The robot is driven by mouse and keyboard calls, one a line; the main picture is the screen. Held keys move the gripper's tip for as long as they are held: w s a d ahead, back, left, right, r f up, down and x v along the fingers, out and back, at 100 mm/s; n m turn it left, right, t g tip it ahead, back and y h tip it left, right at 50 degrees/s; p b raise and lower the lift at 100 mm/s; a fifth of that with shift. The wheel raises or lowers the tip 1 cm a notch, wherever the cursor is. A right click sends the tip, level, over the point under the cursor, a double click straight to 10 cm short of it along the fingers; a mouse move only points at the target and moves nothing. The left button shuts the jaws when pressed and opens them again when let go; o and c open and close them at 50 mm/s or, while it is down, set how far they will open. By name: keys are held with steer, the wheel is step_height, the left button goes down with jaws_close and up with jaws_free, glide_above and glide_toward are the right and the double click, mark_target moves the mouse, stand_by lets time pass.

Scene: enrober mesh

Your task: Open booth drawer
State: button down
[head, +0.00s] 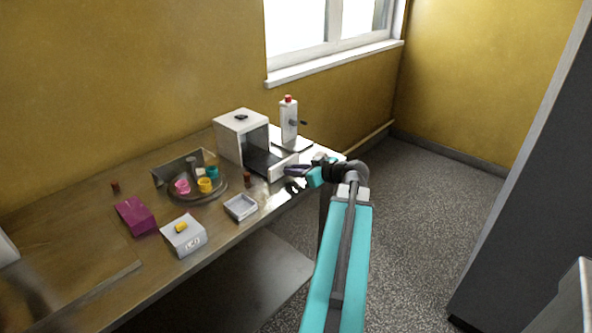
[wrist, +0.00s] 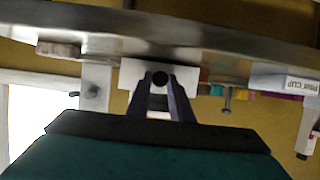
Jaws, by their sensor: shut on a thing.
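The booth (head: 241,122) is a white box with a dark open front, standing on the wooden table near the wall. Its drawer (head: 284,168) sticks out of the booth's base, with a dark floor and a white front panel. My gripper (head: 292,171) reaches the drawer front from the right. In the wrist view, my gripper (wrist: 160,88) is shut on the round dark knob (wrist: 160,78) in the middle of the white drawer front (wrist: 131,76). How far back the drawer still sits inside the booth is hidden.
A white dispenser with a red cap (head: 289,120) stands right of the booth. A round tray (head: 213,191) with coloured cups, a grey dish (head: 240,207), a white box (head: 184,236) and a magenta box (head: 135,216) lie to the left. Open floor (head: 425,190) is at the right.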

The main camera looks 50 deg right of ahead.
steer(key=c, duration=1.6)
jaws_free()
steer(key=shift+d+r, duration=0.1)
steer(key=shift+d, duration=0.1)
steer(key=shift+w+a, duration=0.1)
steer(key=shift+a, duration=0.05)
steer(key=shift+b+v, duration=2.5)
steer(key=shift+v, duration=4.4)
